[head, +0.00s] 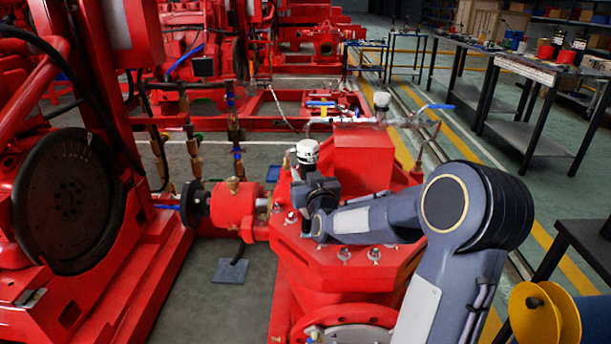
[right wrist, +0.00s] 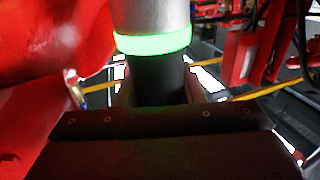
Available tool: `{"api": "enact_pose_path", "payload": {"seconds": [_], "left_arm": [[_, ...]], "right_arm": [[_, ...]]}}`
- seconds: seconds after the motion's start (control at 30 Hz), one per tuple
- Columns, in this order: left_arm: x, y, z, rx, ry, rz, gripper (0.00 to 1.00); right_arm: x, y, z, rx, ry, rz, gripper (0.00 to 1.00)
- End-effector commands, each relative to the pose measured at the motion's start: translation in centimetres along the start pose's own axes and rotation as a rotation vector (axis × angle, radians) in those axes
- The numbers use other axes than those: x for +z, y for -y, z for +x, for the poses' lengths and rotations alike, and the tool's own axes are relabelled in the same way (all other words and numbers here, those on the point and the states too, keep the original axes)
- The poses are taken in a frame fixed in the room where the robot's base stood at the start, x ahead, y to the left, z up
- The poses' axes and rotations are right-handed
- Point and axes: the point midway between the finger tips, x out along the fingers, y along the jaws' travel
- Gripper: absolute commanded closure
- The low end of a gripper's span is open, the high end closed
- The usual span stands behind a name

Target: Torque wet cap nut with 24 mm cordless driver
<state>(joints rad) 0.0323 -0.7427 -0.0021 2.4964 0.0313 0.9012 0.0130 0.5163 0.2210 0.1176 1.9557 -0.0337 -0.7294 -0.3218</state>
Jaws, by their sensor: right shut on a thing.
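The cordless driver (head: 307,151) stands upright over the red pump casing, its white top showing above my right gripper (head: 318,192). In the right wrist view the driver's dark grip (right wrist: 157,85) sits between my jaws, below a lit green ring and a silver-grey section. My right gripper is shut on it. Several cap nuts show on the pump's red cover (head: 350,277), among them one at the front (head: 343,254) and one right of it (head: 374,255). My left gripper is not in view.
Valve piping with a blue handle (head: 436,107) rises behind the pump. A red shaft housing (head: 233,207) lies to the left, near the engine's dark flywheel (head: 68,200). Workbenches (head: 530,70) stand at the back right. A yellow spool (head: 540,313) is at the lower right.

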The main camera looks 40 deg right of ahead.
Motion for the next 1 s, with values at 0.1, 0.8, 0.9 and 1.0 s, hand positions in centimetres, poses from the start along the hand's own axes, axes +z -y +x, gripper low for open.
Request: {"api": "enact_pose_path", "payload": {"seconds": [0.1,0.8,0.9,1.0], "left_arm": [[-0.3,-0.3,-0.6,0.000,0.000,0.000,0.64],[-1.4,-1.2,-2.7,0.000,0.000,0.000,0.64],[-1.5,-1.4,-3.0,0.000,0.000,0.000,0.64],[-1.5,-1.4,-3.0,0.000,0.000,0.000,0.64]], "right_arm": [[-1.5,0.0,0.0,0.001,-0.009,-0.001,1.00],[-6.4,0.1,0.0,-0.001,-0.016,0.001,1.00],[-6.8,0.1,0.0,-0.001,-0.016,0.001,1.00],[-6.9,0.1,0.0,-0.001,-0.015,0.001,1.00]]}}
